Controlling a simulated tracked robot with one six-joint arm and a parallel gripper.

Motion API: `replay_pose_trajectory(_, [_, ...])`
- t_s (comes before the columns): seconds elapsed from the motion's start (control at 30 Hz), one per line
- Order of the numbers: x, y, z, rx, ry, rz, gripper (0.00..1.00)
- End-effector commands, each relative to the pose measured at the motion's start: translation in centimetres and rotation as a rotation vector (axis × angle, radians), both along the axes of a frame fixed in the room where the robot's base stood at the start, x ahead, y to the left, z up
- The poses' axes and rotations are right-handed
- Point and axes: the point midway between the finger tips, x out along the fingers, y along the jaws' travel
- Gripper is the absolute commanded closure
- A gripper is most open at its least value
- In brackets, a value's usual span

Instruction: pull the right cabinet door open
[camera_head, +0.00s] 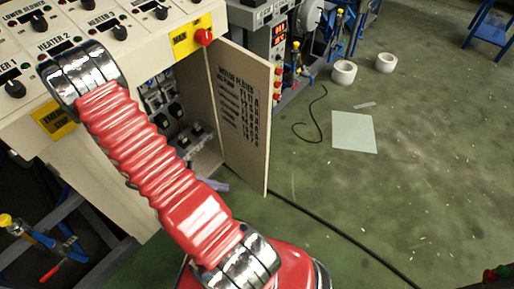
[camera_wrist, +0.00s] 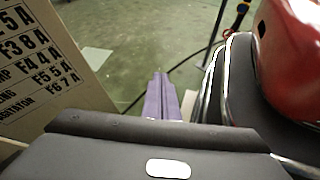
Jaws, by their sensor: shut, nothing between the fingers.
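The right cabinet door (camera_head: 243,115) stands open, swung out from the beige cabinet (camera_head: 180,52). Its lettered inner face shows, and shelves with dark switchgear (camera_head: 168,110) are visible in the opening. In the wrist view the lettered door (camera_wrist: 45,70) fills the upper left. My gripper's purple fingers (camera_wrist: 162,97) are together and empty, pointing past the door to its right, with a gap between them and the lettered face. In the head view a bit of my purple gripper (camera_head: 215,184) shows low beside the door; my red arm hides most of it.
A red knob (camera_head: 204,36) on a yellow plate sits above the door. A black cable (camera_head: 335,232) crosses the green floor. A pale sheet (camera_head: 354,132) and two white rings (camera_head: 344,72) lie farther right, where the floor is mostly clear.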

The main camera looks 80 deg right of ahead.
Motion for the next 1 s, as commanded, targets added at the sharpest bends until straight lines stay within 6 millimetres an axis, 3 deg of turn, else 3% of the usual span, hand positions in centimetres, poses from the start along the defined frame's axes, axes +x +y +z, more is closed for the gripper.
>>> replay_pose_trajectory(0.3, [-3.3, -3.9, -4.5, 0.014, 0.214, 0.138, 1.00])
replay_pose_trajectory(0.6, [-4.9, -8.0, -8.9, 0.007, 0.388, 0.337, 1.00])
replay_pose_trajectory(0.8, [-3.4, -11.4, -11.3, -0.047, 0.467, 0.526, 1.00])
replay_pose_trajectory(1.0, [0.0, -14.2, -11.2, -0.148, 0.489, 0.676, 1.00])
